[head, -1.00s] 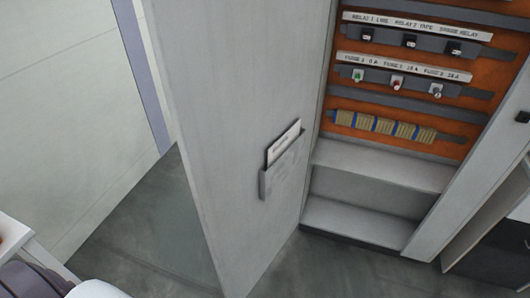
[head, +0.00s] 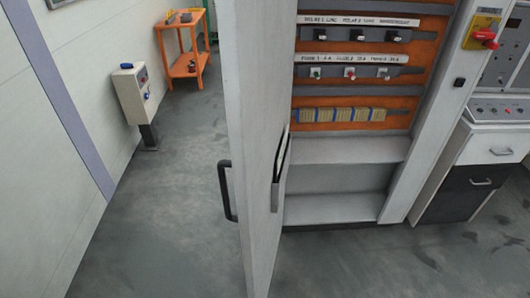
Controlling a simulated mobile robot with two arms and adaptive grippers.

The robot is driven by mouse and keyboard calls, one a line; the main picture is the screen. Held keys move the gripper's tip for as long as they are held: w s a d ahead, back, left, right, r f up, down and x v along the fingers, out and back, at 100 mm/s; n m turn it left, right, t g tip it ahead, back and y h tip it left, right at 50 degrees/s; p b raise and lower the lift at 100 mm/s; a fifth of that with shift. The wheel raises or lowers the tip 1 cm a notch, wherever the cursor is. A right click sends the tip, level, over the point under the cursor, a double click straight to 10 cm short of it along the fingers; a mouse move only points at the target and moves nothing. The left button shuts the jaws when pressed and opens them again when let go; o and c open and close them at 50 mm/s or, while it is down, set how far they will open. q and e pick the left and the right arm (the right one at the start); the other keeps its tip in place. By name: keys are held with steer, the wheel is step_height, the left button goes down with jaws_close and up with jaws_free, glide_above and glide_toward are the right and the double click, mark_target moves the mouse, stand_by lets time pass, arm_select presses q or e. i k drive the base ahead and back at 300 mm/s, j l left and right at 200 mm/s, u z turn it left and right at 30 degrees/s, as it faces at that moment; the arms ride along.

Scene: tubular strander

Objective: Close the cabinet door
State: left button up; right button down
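The grey cabinet door (head: 255,130) stands wide open in the head view, seen almost edge-on. A black bar handle (head: 228,192) is on its outer face, to the left. A document pocket (head: 281,165) is on its inner face. The open cabinet (head: 345,150) is to the right of the door, with rows of relays, fuses and terminal blocks on an orange back panel (head: 375,88). Neither of my grippers is in view.
A grey pedestal box (head: 132,95) and an orange cart (head: 187,45) stand at the back left. A red switch on a yellow plate (head: 483,38) and a control desk (head: 495,145) are at right. The floor (head: 160,220) left of the door is clear.

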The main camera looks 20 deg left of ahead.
mark_target(257, 38)
steer(key=i+j+z, duration=0.1)
steer(key=j, duration=0.45)
steer(key=i+j+z, duration=0.15)
steer(key=j, duration=0.4)
steer(key=i+j+z, duration=0.1)
steer(key=j, duration=0.45)
